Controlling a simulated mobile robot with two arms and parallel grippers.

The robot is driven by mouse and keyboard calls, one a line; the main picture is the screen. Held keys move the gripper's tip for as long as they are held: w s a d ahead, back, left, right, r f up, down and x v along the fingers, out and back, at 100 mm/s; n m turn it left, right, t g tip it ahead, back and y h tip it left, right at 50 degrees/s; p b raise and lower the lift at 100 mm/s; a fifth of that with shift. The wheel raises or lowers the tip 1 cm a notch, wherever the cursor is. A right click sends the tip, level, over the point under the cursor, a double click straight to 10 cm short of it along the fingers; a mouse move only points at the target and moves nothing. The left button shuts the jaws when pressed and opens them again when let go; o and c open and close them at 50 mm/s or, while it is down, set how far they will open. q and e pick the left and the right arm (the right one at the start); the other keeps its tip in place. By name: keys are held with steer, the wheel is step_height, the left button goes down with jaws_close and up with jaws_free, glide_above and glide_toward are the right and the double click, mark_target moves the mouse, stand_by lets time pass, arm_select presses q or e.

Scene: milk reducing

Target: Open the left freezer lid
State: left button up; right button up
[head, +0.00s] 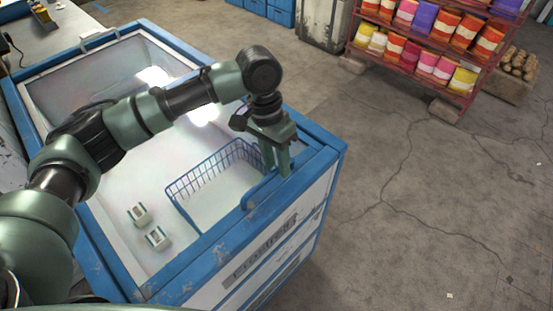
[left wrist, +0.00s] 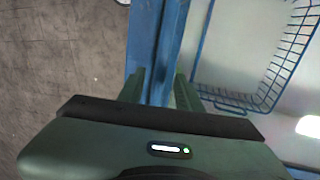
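The chest freezer (head: 190,277) has a blue rim and white walls in the head view. Bright reflections show over its interior, but I cannot clearly tell the left lid's edges or whether it is closed. My left gripper (head: 277,170) points down at the freezer's blue rim, near the right corner, beside a curved blue handle-like bar (head: 256,192). In the left wrist view its two green fingers (left wrist: 160,88) are apart, with the blue rim (left wrist: 158,40) showing between and beyond them. I cannot tell whether they touch it. My right gripper is not in view.
A blue wire basket (head: 172,199) and two small cartons (head: 157,238) are seen inside the freezer. A red shelf (head: 466,97) with colourful packages stands at the back right. A grey bin (head: 322,25) is at the back. The concrete floor right of the freezer is clear.

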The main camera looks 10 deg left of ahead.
arm_select(q)
jaws_close()
stand_by(1.4)
